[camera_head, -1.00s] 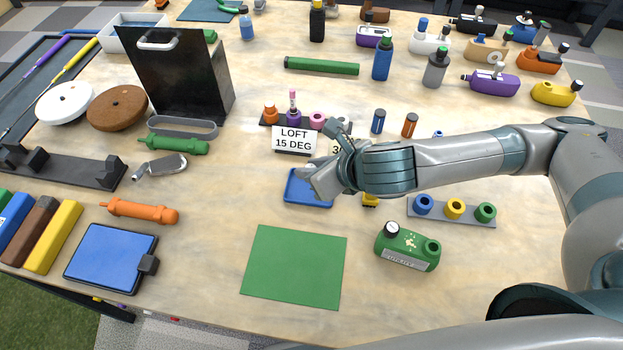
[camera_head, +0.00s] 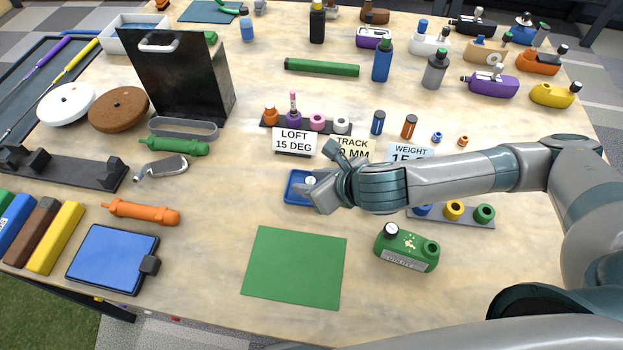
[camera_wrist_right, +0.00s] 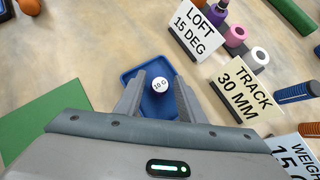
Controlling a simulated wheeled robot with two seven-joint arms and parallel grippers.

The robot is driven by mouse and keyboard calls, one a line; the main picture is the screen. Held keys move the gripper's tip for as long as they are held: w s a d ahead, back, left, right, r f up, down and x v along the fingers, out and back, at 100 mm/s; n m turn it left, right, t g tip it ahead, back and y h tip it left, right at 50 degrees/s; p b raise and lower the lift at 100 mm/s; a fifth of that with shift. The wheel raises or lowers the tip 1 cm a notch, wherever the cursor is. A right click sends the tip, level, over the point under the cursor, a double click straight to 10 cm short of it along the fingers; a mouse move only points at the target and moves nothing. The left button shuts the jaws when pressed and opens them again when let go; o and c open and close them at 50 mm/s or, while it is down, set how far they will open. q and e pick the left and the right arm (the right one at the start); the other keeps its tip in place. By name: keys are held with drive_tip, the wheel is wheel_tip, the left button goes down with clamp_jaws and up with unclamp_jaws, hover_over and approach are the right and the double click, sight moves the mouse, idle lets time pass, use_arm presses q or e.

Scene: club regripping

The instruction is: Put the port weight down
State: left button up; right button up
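The port weight (camera_wrist_right: 160,84), a small round piece with a white top reading "10 G", sits in the small blue tray (camera_wrist_right: 128,76). In the head view the weight (camera_head: 311,181) shows as a pale spot at the tray's (camera_head: 291,190) right side. My right gripper (camera_wrist_right: 159,100) reaches over the tray, with one finger on each side of the weight. The fingers stand apart with visible gaps to the weight. In the head view the right gripper (camera_head: 322,178) covers part of the tray's right edge. My left gripper is in neither view.
Signs reading LOFT (camera_head: 293,140), TRACK (camera_head: 352,148) and WEIGHT (camera_head: 410,153) stand behind the tray. A rack (camera_head: 470,220) of coloured rings is partly behind my arm.

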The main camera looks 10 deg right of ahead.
drive_tip(key=shift+r, duration=0.15)
drive_tip(key=shift+s+d+r, duration=0.2)
drive_tip(key=shift+s+r, duration=0.2)
drive_tip(key=shift+r, duration=0.05)
drive_tip(key=p+v, duration=0.2)
drive_tip(key=v, duration=0.3)
drive_tip(key=shift+w+r, duration=0.1)
drive_tip(key=shift+p+v, duration=2.85)
drive_tip(key=shift+p, duration=1.4)
drive_tip(key=shift+s+f, duration=0.25)
drive_tip(key=shift+s, duration=0.05)
